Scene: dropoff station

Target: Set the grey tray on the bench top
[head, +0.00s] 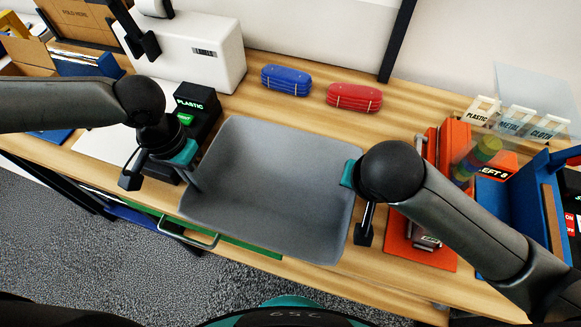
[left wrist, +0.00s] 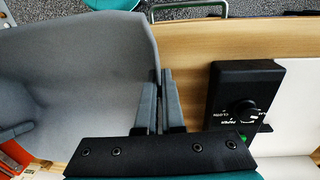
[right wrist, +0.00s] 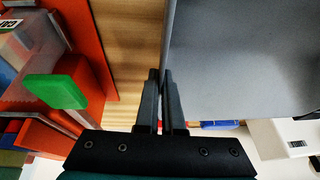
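The grey tray (head: 275,180) is a wide, empty, shallow tray in the middle of the head view, over the front part of the wooden bench top (head: 300,117). My left gripper (head: 193,176) is at its left wall; in the left wrist view the two fingers (left wrist: 161,95) are close together on the tray's rim. My right gripper (head: 349,178) is at its right wall, and its fingers (right wrist: 161,88) are close together on that rim in the right wrist view. The tray looks roughly level. Whether its underside touches the bench cannot be told.
A black box labelled PLASTIC (head: 197,104) stands just left of the tray. A blue bundle (head: 286,80) and a red bundle (head: 354,97) lie behind it. An orange fixture (head: 450,150) and a blue bin (head: 520,220) stand at right. Bench is clear between tray and bundles.

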